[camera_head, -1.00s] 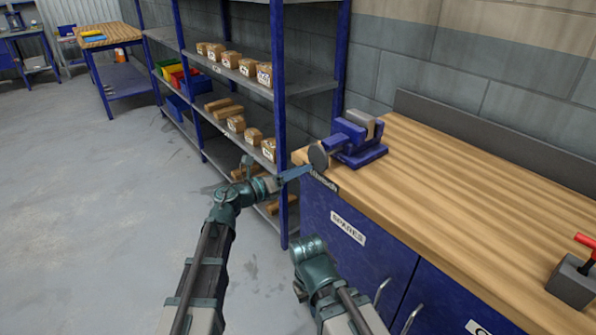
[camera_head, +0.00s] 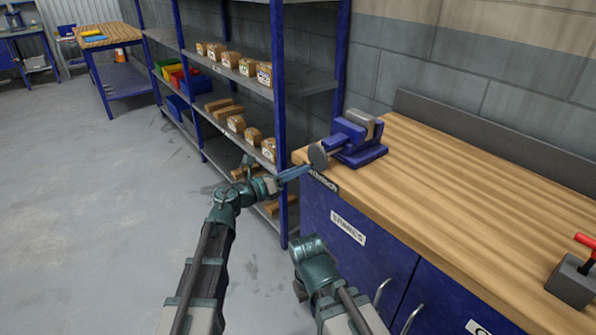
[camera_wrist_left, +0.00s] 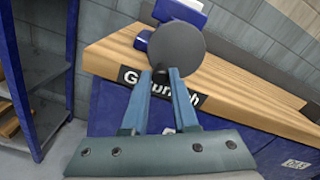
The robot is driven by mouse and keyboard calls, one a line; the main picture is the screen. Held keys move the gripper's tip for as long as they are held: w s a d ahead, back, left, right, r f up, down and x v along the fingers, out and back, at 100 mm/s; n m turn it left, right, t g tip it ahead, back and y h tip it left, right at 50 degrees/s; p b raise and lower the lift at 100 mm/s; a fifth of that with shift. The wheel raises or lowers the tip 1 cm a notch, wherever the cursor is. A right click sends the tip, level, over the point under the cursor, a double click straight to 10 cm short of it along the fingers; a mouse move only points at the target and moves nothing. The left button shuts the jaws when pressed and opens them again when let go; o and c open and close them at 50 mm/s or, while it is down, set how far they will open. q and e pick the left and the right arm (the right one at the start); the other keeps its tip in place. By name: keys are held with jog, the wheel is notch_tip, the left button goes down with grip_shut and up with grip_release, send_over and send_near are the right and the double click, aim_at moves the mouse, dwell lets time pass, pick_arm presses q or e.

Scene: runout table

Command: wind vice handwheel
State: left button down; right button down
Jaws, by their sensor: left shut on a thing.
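The blue vice (camera_head: 358,140) stands on the near left corner of the wooden bench. Its round dark grey handwheel (camera_head: 318,157) faces left, out over the bench's end. My left gripper (camera_head: 309,168) reaches the lower edge of the handwheel. In the left wrist view the handwheel (camera_wrist_left: 177,55) is a grey disc in front of the fingers. My left gripper's fingertips (camera_wrist_left: 160,78) are closed together on a small dark part at the disc's lower edge, apparently its handle, mostly hidden between them.
The wooden bench top (camera_head: 470,190) is clear between the vice and a red-handled grey block (camera_head: 573,280) at right. A metal shelf unit (camera_head: 240,75) with boxes stands behind my left arm. Open floor (camera_head: 90,220) lies to the left.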

pick_arm(q)
jog(key=n, duration=0.3)
jog(key=shift+s+d+f, duration=0.1)
jog(key=shift+s+d, duration=0.1)
jog(key=shift+s, duration=0.15)
jog(key=shift+n, duration=0.3)
jog(key=n, duration=0.3)
jog(key=shift+s+d, duration=0.3)
jog(key=shift+s, duration=0.05)
jog(key=shift+s+d+n, duration=0.15)
jog(key=shift+s+n, duration=0.05)
jog(key=shift+n, duration=0.7)
jog(key=shift+s+d+n, duration=0.1)
jog(key=shift+s+n, duration=0.05)
jog(key=shift+n, duration=0.75)
